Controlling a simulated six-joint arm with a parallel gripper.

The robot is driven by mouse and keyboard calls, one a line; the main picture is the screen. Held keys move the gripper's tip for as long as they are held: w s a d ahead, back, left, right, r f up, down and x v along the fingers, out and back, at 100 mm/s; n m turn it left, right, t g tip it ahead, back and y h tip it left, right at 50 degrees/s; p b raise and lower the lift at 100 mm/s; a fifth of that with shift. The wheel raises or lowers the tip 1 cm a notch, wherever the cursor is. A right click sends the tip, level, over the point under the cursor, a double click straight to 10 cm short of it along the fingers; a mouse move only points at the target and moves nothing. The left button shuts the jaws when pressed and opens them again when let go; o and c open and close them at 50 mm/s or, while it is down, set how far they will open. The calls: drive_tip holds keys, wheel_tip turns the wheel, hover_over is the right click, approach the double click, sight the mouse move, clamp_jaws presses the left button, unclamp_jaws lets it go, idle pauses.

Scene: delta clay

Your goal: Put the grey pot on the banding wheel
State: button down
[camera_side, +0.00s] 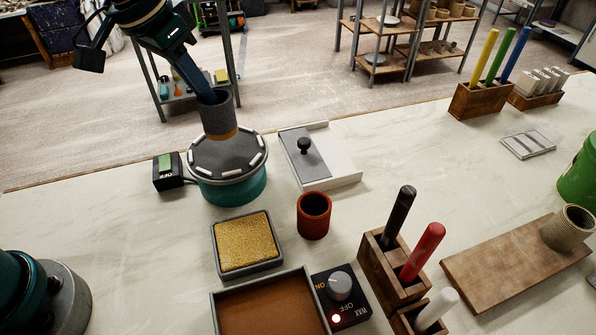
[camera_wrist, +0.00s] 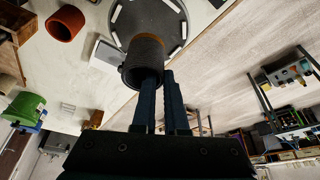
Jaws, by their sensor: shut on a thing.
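The grey pot (camera_side: 218,115) is a grey cylinder with an orange-brown band at its base. It is upright or nearly so, over the far part of the banding wheel (camera_side: 228,160), a grey disc with white bars on a teal base. I cannot tell whether its base touches the disc. My gripper (camera_side: 209,95) comes down from the upper left and is shut on the pot's wall. In the wrist view, one finger reaches into the mouth of the pot (camera_wrist: 143,52) and the other lies outside, and the disc (camera_wrist: 180,25) shows behind.
A black switch box (camera_side: 167,171) stands left of the wheel, and a white tray with a grey knobbed lid (camera_side: 320,158) right of it. A sponge tray (camera_side: 247,243), red-brown cup (camera_side: 314,215) and tool block (camera_side: 395,265) stand nearer. Bare table lies right of the lidded tray.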

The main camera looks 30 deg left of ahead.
sight(207, 111)
drive_tip(key=shift+f, duration=2)
drive_tip(key=c, duration=1)
unclamp_jaws()
drive_tip(key=shift+f, duration=0.15)
drive_tip(key=shift+o, duration=0.2)
